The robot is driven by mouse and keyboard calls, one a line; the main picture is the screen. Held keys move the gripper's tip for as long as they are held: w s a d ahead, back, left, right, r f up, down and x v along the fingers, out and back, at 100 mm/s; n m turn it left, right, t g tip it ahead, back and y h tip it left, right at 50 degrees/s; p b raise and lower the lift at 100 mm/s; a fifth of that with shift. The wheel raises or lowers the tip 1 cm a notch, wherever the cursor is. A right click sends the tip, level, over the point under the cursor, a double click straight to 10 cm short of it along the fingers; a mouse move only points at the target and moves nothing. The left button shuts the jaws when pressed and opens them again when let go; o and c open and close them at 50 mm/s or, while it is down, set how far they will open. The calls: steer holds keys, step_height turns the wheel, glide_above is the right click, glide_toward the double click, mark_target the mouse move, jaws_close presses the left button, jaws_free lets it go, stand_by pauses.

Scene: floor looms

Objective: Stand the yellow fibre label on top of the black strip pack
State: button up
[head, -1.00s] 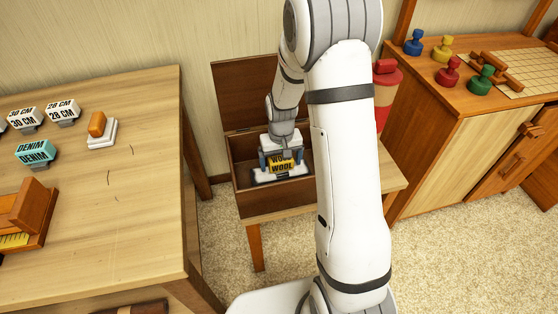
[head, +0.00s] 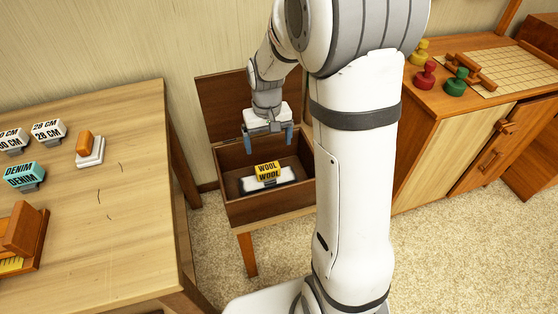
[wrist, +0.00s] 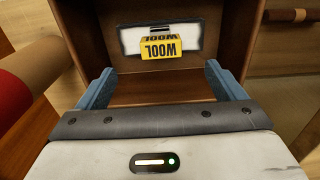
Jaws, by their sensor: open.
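The yellow fibre label (head: 268,171), marked WOOL, stands upright on a pack (head: 286,178) with a white top and dark edges, inside the open wooden box. In the wrist view the label (wrist: 160,47) rests over the pack (wrist: 130,40), near the far wall of the box. My gripper (head: 268,150) is open and empty, above the box and apart from the label. In the wrist view both blue fingers of my gripper (wrist: 158,72) are spread wide with nothing between them.
The wooden box (head: 240,215) has its lid (head: 235,100) raised at the back. The left table (head: 110,230) holds a teal DENIM label (head: 25,175), white size labels (head: 47,131) and an orange-topped block (head: 88,148). A cabinet with coloured pegs (head: 425,75) stands at right.

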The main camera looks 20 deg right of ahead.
steer(key=s+r, duration=0.4)
steer(key=s, duration=0.5)
steer(key=s+r+t, duration=0.1)
steer(key=s+r, duration=0.3)
steer(key=s, duration=0.6)
steer(key=shift+a+r, duration=0.2)
steer(key=shift+a, duration=0.1)
steer(key=shift+s, duration=0.1)
step_height(320, 180, up, 20)
steer(key=t+p, duration=0.1)
steer(key=p, duration=1.7)
